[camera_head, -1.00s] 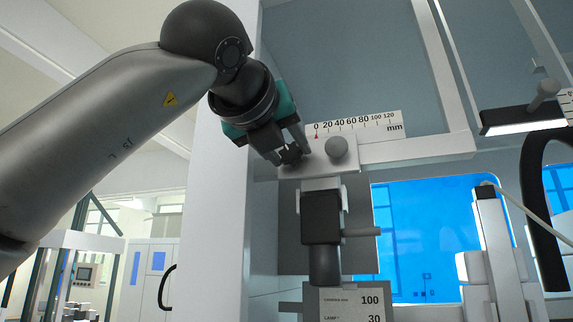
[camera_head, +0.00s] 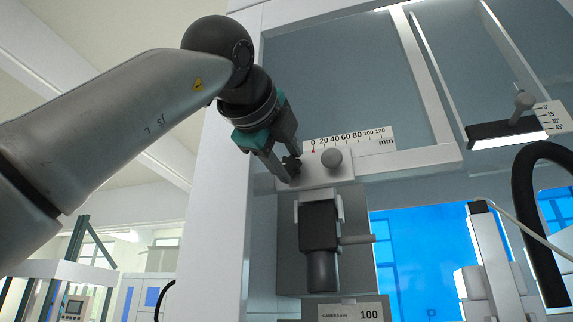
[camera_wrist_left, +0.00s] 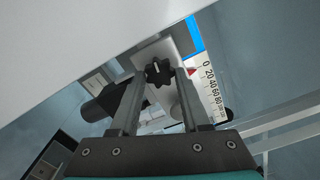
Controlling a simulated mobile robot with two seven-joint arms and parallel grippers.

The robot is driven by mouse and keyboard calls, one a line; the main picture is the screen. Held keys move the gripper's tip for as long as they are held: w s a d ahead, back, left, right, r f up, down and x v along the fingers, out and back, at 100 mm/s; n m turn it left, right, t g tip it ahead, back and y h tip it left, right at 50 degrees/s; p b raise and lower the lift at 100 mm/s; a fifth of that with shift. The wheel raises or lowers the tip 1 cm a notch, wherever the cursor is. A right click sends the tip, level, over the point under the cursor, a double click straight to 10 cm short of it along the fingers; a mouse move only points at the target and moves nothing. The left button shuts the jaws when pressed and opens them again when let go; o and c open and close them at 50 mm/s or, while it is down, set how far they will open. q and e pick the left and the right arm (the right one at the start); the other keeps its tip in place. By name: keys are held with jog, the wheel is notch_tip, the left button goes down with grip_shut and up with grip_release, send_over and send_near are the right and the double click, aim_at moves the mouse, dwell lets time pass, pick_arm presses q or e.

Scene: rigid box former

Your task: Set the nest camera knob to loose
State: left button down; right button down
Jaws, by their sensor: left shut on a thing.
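The nest camera knob is a small black star-shaped knob (camera_head: 292,164) at the left end of a white carriage plate (camera_head: 318,178). In the left wrist view the knob (camera_wrist_left: 158,72) sits between the two fingers, with a pale mark on its face. My left gripper (camera_head: 285,171) is shut on the knob, its fingers partly hiding it in the head view. The black nest camera (camera_head: 320,226) hangs below the plate, lens down. My right gripper is not in view.
A millimetre scale (camera_head: 350,139) runs behind the plate, with a red pointer at 0. A round grey knob (camera_head: 332,158) sits on the plate right of the black knob. A white upright panel (camera_head: 222,210) stands close to the left. A light bar (camera_head: 508,132) is at the right.

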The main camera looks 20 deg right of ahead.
pick_arm(q)
jog(key=shift+n, duration=0.8)
jog(key=shift+r+b, duration=0.1)
jog(key=shift+b, duration=0.2)
jog(key=shift+c, duration=1.9)
grip_release()
jog(key=shift+s+a+b, duration=0.25)
jog(key=shift+s+b, duration=0.05)
jog(key=shift+s, duration=0.15)
jog(key=b+v, duration=0.4)
jog(key=v, duration=1)
jog(key=shift+a, duration=0.15)
